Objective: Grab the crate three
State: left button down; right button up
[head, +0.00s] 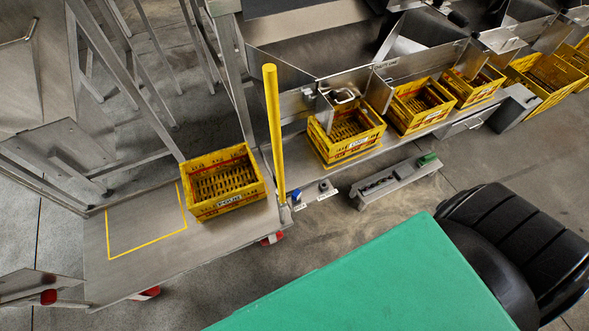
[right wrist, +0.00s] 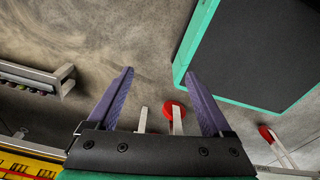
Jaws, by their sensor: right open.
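Several yellow slatted crates stand along the machine in the head view. One crate (head: 250,195) sits alone on the metal platform, with a label that seems to read FOUR. Another crate (head: 371,145) stands under the first chute, its label seeming to read ONE. Two more crates (head: 428,122) (head: 483,97) stand under the chutes farther right. Their labels are too small to read, so I cannot tell which is crate three. My right gripper (right wrist: 158,72) is open and empty in the right wrist view, over floor. My left gripper is not in view.
More yellow crates (head: 545,75) stand at the far right. A yellow post (head: 273,130) rises beside the platform crate. A yellow outlined square (head: 145,225) on the platform is empty. A low metal box (head: 395,182) stands on the floor before the machine.

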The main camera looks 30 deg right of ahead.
aim_at(432, 113)
jog(key=z, duration=1.9)
jog(key=i+l+u, duration=0.15)
jog(key=u, duration=0.2)
jog(key=i+l+u, duration=0.1)
jog(key=u, duration=0.25)
jog(key=l, duration=0.1)
